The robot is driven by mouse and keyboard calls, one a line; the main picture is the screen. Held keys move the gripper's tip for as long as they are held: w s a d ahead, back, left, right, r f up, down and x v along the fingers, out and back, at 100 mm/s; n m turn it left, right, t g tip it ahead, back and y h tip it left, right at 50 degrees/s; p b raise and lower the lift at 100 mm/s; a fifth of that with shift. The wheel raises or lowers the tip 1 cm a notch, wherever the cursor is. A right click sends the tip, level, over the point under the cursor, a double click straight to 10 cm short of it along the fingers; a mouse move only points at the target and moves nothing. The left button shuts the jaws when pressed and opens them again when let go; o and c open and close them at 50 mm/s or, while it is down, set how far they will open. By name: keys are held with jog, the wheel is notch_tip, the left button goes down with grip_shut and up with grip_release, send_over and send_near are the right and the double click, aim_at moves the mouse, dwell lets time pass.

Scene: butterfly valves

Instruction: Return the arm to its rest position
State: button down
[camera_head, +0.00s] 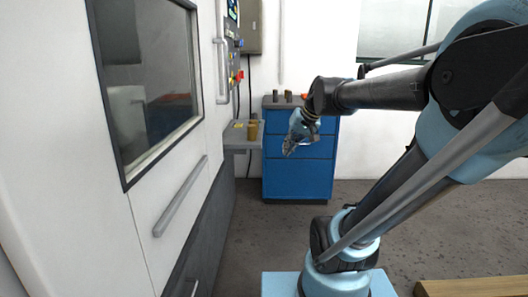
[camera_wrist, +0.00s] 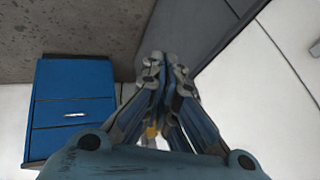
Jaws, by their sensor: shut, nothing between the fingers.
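My gripper (camera_head: 288,151) shows at the end of my arm in the head view, pointing down and left in front of the blue cabinet. Its fingers are together and empty. The fingertips of my gripper also show in the wrist view (camera_wrist: 165,62), close together. My blue and grey arm reaches in from the right side of the head view. No butterfly valve can be clearly made out in either view.
A blue drawer cabinet (camera_head: 298,178) stands against the back wall, with small items on top. A white machine (camera_head: 160,215) with a window fills the left. A small grey shelf (camera_head: 240,138) holds brownish-yellow parts (camera_head: 252,130). A wooden piece (camera_head: 475,287) lies at bottom right. Floor between is clear.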

jog(key=s+d+f+g+h, duration=0.1)
jog(key=s+d+f+h, duration=0.1)
jog(key=s+d+f, duration=0.3)
jog(key=s+d+f+g+h, duration=0.1)
jog(key=s+d+f, duration=0.4)
jog(key=s+f, duration=0.7)
jog(key=shift+s+d+f+g+h, duration=0.2)
jog(key=shift+f+g+h, duration=0.15)
jog(key=shift+h, duration=0.35)
jog(key=shift+w, duration=0.1)
jog(key=shift+w+f, duration=0.15)
jog(key=shift+w, duration=0.25)
dwell(0.5)
